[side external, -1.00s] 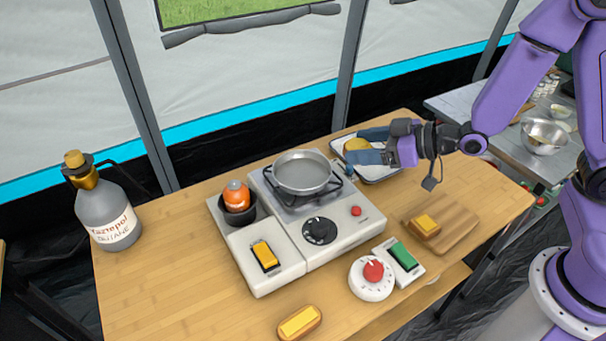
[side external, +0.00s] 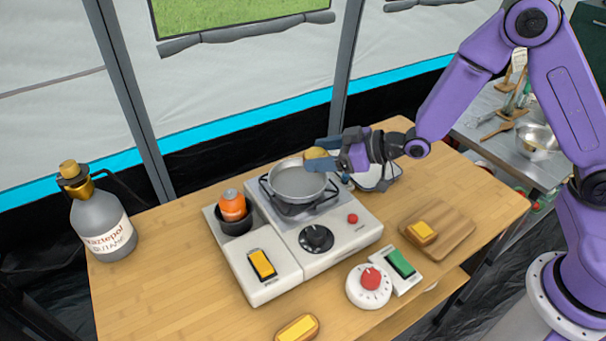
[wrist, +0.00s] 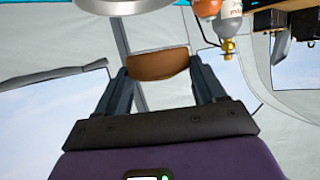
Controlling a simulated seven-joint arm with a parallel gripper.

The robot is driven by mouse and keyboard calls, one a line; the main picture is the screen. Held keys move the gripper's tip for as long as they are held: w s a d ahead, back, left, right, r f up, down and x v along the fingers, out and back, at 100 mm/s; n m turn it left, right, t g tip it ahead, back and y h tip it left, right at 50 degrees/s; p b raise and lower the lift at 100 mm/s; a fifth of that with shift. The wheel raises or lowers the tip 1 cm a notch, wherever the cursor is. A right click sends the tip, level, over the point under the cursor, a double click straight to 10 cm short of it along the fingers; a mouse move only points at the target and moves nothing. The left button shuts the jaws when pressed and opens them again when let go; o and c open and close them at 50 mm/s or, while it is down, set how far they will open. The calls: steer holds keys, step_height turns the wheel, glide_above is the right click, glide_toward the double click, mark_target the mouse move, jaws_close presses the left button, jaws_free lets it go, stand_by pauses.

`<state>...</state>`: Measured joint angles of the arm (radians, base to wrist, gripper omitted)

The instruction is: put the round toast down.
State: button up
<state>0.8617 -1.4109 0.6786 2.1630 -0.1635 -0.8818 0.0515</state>
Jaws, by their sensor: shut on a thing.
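The round toast (side external: 315,153), golden brown, is held between the fingers of my gripper (side external: 327,155). It shows at the far right rim of the grey pan (side external: 297,183) in the side view and looks raised above it; the exact height is hard to tell. In the wrist view the toast (wrist: 158,66) is edge-on between both fingertips, with a grey round rim, probably the pan (wrist: 125,5), at the top edge. The pan sits on the stove burner and its visible inside is empty. The white tray (side external: 388,182) lies behind my gripper, partly hidden.
The stove (side external: 345,232) has an orange can (side external: 232,205) in a dark holder on its left. A cutting board (side external: 452,235) with a buttered toast (side external: 421,232), a red-knobbed timer (side external: 369,286) and another buttered toast (side external: 297,328) are nearer.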

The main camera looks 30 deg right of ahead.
glide_above(303, 185)
steer(key=f, duration=0.5)
steer(key=shift+s+d+f, duration=0.15)
steer(key=shift+s+f, duration=0.05)
steer(key=shift+f, duration=0.1)
steer(key=shift+w+f, duration=0.2)
steer(key=shift+f, duration=1.35)
steer(key=shift+f, duration=0.25)
steer(key=o, duration=1.1)
